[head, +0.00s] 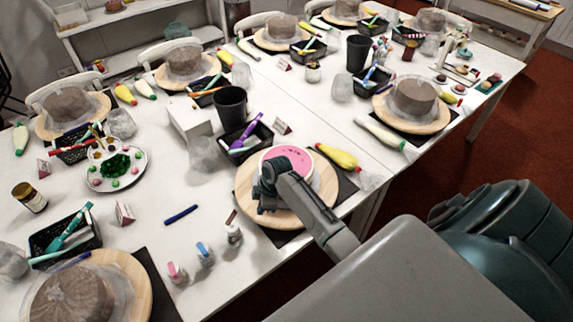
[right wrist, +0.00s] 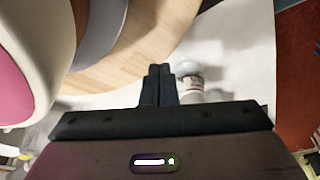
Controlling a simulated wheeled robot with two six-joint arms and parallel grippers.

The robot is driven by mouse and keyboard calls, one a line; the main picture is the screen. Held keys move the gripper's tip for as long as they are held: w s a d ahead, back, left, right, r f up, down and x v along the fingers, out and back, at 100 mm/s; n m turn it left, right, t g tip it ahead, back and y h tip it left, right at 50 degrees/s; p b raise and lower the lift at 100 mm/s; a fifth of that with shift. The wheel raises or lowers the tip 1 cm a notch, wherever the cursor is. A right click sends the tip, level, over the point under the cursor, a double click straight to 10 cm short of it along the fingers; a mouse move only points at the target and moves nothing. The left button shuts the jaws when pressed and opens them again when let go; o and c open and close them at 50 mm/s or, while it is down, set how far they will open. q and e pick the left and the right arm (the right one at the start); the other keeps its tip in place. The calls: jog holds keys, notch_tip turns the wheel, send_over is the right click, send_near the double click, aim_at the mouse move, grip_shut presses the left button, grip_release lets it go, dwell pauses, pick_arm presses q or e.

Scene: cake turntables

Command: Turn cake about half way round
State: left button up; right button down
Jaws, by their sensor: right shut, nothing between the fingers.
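A cake with a pink top (head: 288,162) and pale sides stands on a round wooden turntable board (head: 322,192) at the table's near edge. My right gripper (head: 268,204) reaches over the board from the lower right and hides part of the cake and board. In the right wrist view, the cake's pale side and pink top (right wrist: 22,80) show at the left, and the wooden board (right wrist: 150,45) lies beyond. The right fingers (right wrist: 158,85) are closed together with nothing between them, to the side of the cake. I cannot tell whether they touch the board. My left gripper is not in view.
Small bottles (head: 205,254) stand left of the board; a white one (right wrist: 190,80) shows near my fingers. A black basket (head: 246,142) and dark cup (head: 230,103) stand behind. A yellow piping bag (head: 338,156) lies right. Brown cakes on boards surround the table.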

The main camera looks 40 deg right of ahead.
aim_at(267, 221)
jog(key=shift+f, duration=0.15)
jog(key=shift+f+b, duration=0.85)
jog(key=shift+f, duration=0.5)
jog(key=shift+s+d+r+p, duration=0.1)
jog(key=shift+s+r+p, duration=0.1)
jog(key=shift+p, duration=0.1)
jog(key=shift+s+d+p, duration=0.45)
jog(key=shift+s+p, duration=0.05)
jog(key=shift+s, duration=0.25)
jog(key=shift+s+d+f, duration=0.1)
jog(key=shift+s+d, duration=0.05)
jog(key=shift+s, duration=0.15)
